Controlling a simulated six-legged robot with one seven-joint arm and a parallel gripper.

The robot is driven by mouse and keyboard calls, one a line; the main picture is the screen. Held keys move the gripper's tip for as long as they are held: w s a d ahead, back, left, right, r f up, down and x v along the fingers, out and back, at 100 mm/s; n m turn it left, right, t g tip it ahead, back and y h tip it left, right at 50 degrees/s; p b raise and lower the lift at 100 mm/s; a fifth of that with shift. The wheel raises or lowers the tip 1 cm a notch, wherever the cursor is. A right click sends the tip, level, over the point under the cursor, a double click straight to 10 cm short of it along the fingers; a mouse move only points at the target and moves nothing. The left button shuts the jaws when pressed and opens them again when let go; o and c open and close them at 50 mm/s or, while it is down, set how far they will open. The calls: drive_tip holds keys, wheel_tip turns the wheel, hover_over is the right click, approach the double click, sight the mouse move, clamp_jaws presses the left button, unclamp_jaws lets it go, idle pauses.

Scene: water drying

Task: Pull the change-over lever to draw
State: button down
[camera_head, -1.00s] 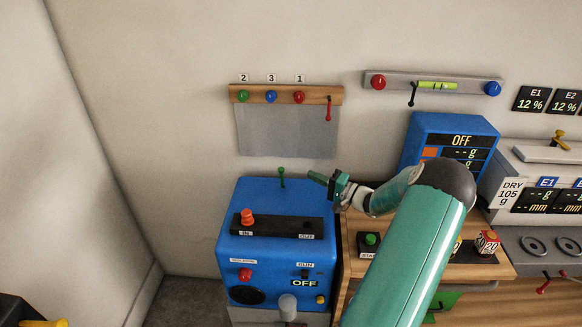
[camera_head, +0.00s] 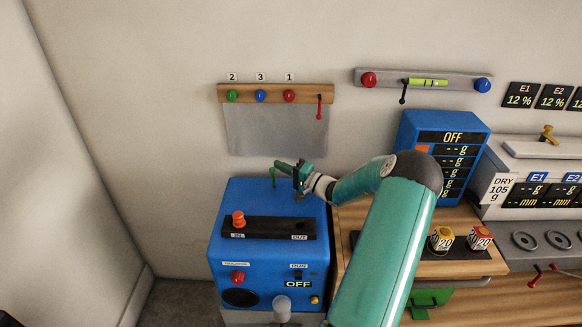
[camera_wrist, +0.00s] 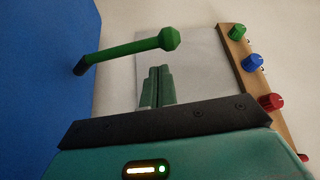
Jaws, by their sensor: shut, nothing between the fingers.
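A green lever (camera_head: 272,178) with a rounded knob stands up from the top of the blue machine (camera_head: 222,205), near its back edge. No label on this lever can be read. In the wrist view the green lever (camera_wrist: 125,48) slants up to the right, just beyond and left of my fingertips. My gripper (camera_head: 279,164) is shut and empty above the back of the machine, close beside the lever's top. In the wrist view my gripper (camera_wrist: 158,70) points at the grey panel. I cannot tell whether fingers and lever touch.
An orange knob (camera_head: 238,218) sits in a black slot marked IN and OUT on the machine. Behind, a wooden rail (camera_head: 325,92) carries coloured knobs and a red lever. A blue display unit (camera_head: 410,130) and wooden bench stand to the right.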

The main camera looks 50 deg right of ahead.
drive_tip(key=shift+s+a+f, duration=0.1)
drive_tip(key=shift+s+a, duration=0.15)
drive_tip(key=shift+a, duration=0.25)
drive_tip(key=shift+s+a+f, duration=0.1)
drive_tip(key=shift+s+a, duration=0.15)
drive_tip(key=shift+a, duration=0.25)
drive_tip(key=shift+s+a, duration=0.25)
drive_tip(key=shift+a, duration=0.05)
drive_tip(key=shift+s+a+f+n, duration=0.2)
drive_tip(key=shift+s+a+n, duration=0.05)
drive_tip(key=shift+n, duration=0.35)
drive_tip(key=shift+s+a, duration=0.1)
drive_tip(key=shift+a, duration=0.05)
drive_tip(key=shift+s, duration=0.1)
drive_tip(key=s, duration=0.2)
drive_tip(key=s+d+f, duration=0.1)
drive_tip(key=s, duration=0.4)
drive_tip(key=shift+d+f, duration=0.15)
